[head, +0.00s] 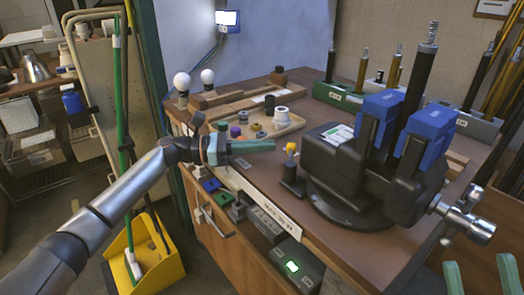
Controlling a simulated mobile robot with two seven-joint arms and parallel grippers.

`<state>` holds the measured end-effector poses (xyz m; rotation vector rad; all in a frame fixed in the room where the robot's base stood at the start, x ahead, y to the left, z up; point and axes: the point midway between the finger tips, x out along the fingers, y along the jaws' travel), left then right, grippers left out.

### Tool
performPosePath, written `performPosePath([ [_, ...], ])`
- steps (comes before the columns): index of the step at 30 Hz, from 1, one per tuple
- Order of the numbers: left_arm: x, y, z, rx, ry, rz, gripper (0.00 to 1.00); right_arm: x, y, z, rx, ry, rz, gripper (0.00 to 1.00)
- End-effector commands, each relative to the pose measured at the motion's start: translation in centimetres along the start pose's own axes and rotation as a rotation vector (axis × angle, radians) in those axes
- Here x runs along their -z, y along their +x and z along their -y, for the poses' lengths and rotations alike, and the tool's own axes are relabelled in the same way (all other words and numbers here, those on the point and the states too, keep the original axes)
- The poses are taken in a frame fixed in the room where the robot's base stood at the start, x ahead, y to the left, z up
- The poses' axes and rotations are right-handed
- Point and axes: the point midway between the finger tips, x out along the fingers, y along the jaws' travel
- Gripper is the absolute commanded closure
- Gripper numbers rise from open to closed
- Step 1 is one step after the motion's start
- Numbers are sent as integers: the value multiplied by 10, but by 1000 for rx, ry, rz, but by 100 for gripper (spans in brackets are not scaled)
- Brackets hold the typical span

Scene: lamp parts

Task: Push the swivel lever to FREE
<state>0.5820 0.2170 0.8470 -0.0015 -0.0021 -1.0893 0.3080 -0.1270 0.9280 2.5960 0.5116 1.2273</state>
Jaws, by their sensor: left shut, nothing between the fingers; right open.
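A black vise (345,168) with blue jaw pads (380,105) stands on a round swivel base (345,212) at the bench's front right. A short black swivel lever (292,172) with a yellow knob (291,148) stands upright at the left of the base. I cannot read any FREE mark. My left gripper (272,146) is shut and empty, its green fingers pointing right, just left of the knob with a small gap seemingly between them. My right gripper (481,258) is open at the lower right corner, in front of the vise; only its green fingertips show.
A dark rod (418,70) stands upright between the jaws. The vise handle (470,225) sticks out to the right. A wooden tray (265,130) with small parts and two bulbs (182,82) (208,76) sit behind my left gripper.

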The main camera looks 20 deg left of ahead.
Motion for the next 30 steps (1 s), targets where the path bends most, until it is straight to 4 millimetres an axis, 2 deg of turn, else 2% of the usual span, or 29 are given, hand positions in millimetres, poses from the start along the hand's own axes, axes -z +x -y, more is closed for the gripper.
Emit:
performPosePath([
  [3, 2, -5, -1, -1, 2, 0, 100, -5, -5, 4, 2, 9, 3, 50],
  [9, 0, -56, -14, -7, -1, -3, 100, -3, -2, 3, 6, 10, 0, 50],
  [15, 1, -89, -22, -5, -1, -3, 100, -2, -2, 3, 8, 6, -4, 50],
  [21, 0, -102, -24, -2, 1, -2, 100, -1, -2, 3, 7, 5, -6, 50],
  [30, 0, -103, -24, -2, 1, -2, 100, -1, -2, 2, 7, 4, -7, 50],
])
